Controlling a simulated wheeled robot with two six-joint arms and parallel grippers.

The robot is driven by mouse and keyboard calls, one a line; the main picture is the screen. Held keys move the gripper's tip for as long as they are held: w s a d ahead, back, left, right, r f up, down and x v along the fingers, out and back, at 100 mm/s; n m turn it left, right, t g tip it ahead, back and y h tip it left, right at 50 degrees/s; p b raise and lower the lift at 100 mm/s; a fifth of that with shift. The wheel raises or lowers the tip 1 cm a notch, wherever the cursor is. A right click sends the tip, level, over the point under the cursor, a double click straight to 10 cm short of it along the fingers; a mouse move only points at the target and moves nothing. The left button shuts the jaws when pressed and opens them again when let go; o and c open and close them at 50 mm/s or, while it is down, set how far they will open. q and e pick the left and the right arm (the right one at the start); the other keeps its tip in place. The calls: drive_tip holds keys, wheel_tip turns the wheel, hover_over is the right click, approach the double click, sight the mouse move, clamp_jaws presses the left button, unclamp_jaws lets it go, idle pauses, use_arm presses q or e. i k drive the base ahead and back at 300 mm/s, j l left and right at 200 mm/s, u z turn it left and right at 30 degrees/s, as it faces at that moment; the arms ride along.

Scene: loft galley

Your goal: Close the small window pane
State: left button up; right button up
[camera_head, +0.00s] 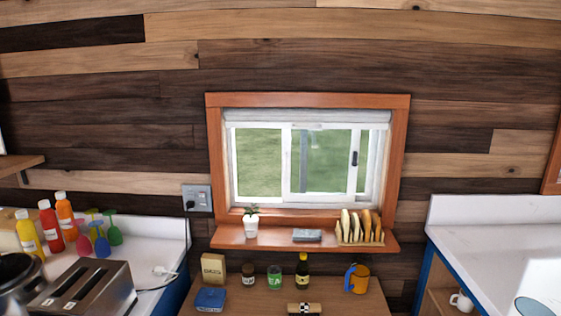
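The small window (308,97) is set in the plank wall, with an orange-brown wood surround and a white inner frame. Its sliding pane (322,160) has a dark handle (354,158) on its right upright. A narrow strip of green outside shows between that upright and the right side of the frame, so the pane stands a little short of that side. The left pane (259,163) shows green outside. Neither of my grippers is in view.
The sill (272,241) holds a potted plant (250,226), a grey object (307,235) and a rack of toast (360,228). Below, a wooden table (262,301) bears jars, a bottle and an orange mug (358,279). White counters flank it; a toaster (85,290) stands left.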

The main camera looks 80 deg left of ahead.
sight(349, 196)
drive_tip(key=u, duration=2.4)
drive_tip(key=i+j+z, duration=0.5)
drive_tip(key=i+l, duration=0.05)
drive_tip(key=i, duration=0.05)
